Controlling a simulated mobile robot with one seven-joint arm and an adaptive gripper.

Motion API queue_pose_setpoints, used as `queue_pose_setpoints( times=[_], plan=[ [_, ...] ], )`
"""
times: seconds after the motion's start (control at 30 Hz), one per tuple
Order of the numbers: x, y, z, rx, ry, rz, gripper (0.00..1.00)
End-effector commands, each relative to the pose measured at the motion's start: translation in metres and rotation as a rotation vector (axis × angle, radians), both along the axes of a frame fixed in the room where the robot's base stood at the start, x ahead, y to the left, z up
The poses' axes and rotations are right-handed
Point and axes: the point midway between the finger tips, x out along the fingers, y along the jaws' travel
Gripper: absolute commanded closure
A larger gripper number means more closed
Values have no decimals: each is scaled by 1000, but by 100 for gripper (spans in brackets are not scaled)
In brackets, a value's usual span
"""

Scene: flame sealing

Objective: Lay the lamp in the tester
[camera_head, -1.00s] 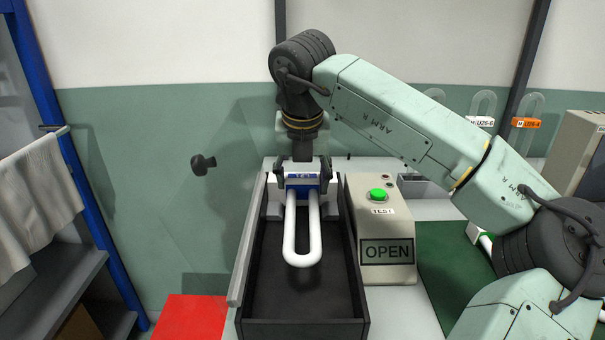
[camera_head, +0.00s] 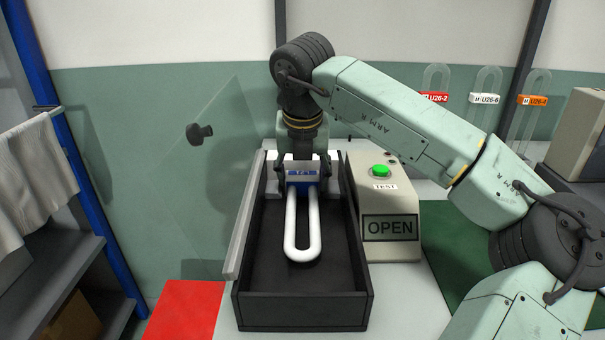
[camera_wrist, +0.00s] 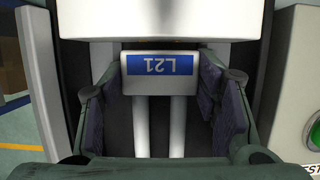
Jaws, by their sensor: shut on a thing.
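The lamp (camera_head: 303,243) is a white U-shaped tube with a blue-labelled white base, its bend toward me. My gripper (camera_head: 303,178) is shut on the base from above. In the wrist view the lamp's base (camera_wrist: 161,86) sits between the two fingers, its label reading L21 upside down. The tester (camera_head: 302,323) is a black open-topped tray with a beige control box (camera_head: 390,210) on its right, showing a green button and an OPEN sign. The lamp is over or inside the tray at its back end; I cannot tell whether it touches the floor.
A clear lid with a black knob (camera_head: 199,133) stands open left of the tray. A red pad (camera_head: 183,312) lies at front left, a green mat (camera_head: 450,262) at right. Tagged U-shaped lamps (camera_head: 485,98) hang behind. Shelves with a cloth (camera_head: 35,185) stand at far left.

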Motion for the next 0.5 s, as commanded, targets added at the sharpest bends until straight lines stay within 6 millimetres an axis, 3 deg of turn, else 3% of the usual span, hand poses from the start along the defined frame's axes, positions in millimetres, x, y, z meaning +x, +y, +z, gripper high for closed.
queue_pose_setpoints(
  times=[0.27,0.3,0.5],
  plan=[
    [0,0,1,0,-1,0,81],
    [0,0,1,0,-1,0,43],
    [0,0,1,0,0,0,30]
  ],
)
